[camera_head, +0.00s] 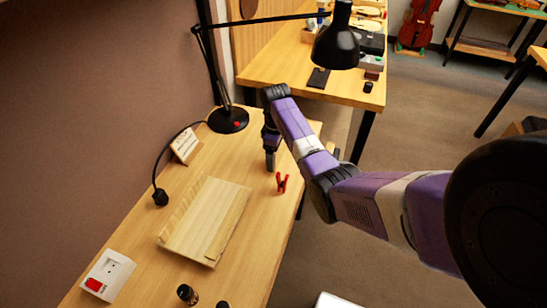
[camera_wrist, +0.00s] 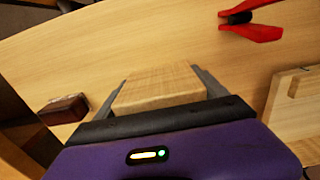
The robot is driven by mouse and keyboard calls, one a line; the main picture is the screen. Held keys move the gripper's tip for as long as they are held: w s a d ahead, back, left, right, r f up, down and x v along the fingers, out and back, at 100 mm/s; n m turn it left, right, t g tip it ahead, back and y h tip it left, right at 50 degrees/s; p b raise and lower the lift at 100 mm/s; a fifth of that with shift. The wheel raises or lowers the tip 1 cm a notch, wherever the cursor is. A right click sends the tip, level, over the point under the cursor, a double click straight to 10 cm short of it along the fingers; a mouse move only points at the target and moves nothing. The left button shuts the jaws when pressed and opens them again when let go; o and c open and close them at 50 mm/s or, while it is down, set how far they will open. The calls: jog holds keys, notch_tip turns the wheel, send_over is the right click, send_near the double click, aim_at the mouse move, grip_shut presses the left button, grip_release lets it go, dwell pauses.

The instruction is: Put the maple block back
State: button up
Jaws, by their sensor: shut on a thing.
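The maple block (camera_wrist: 163,86) is pale and light-grained, and sits between the two grey fingers of my gripper in the wrist view. My gripper (camera_head: 270,165) is shut on it; in the head view it points down over the far part of the near bench, past the red clamp. I cannot make out the block in the head view, where my gripper and arm hide it. Whether the block touches the bench top is hard to tell.
A red clamp (camera_head: 282,183) lies near the bench's right edge. A pale wooden tray (camera_head: 228,237) lies nearer. A reddish-brown block (camera_wrist: 62,109) shows at left in the wrist view.

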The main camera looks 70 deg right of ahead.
jog(key=shift+f, duration=0.15)
jog(key=o, duration=1.1)
notch_tip(320, 180, up, 11)
jog(key=shift+r+p, duration=0.5)
jog(key=shift+r, duration=0.2)
